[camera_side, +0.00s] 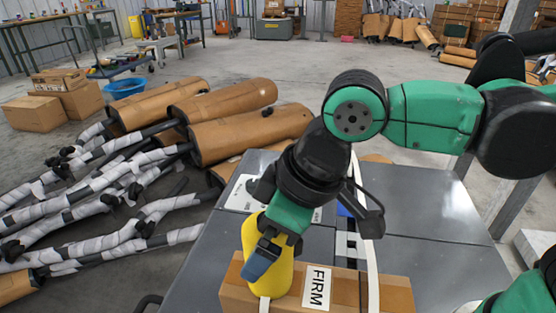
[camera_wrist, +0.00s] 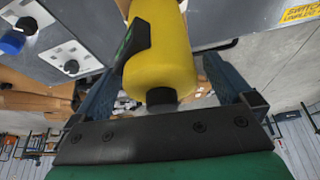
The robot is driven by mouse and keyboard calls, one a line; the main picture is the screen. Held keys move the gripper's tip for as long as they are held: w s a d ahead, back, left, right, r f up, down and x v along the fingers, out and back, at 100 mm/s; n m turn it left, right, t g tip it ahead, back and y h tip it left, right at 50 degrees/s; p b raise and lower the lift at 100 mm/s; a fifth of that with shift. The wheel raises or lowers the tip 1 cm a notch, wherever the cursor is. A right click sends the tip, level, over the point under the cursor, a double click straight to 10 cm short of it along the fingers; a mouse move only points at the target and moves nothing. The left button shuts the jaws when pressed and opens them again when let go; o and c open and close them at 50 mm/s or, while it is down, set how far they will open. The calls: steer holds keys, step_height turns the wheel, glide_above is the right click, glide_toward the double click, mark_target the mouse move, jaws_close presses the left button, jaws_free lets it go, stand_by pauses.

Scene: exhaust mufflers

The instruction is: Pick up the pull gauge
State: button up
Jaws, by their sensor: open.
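The pull gauge (camera_side: 280,276) is a yellow, rounded body at the left part of a cardboard box marked FIRM (camera_side: 338,290). In the wrist view the yellow gauge (camera_wrist: 165,55) shows a black end cap and a dark panel on its side. My gripper (camera_side: 263,258) is open and comes down over the gauge from above. One blue finger lies across its near side in the side view. In the wrist view the gripper (camera_wrist: 162,80) has a finger on each side of the gauge, with a gap visible at the right. The gauge's lower end is partly hidden.
A pale strap (camera_side: 372,265) rises past the box. The grey metal table (camera_side: 425,205) has bare room at the right. Wrapped exhaust pipes with brown mufflers (camera_side: 235,135) lie at the left. The wrist view shows a panel with knobs (camera_wrist: 40,35) at upper left.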

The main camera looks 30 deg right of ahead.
steer(key=shift+w+f, duration=0.1)
steer(key=shift+f, duration=0.25)
steer(key=c, duration=1.5)
steer(key=shift+o, duration=0.2)
steer(key=shift+r, duration=0.1)
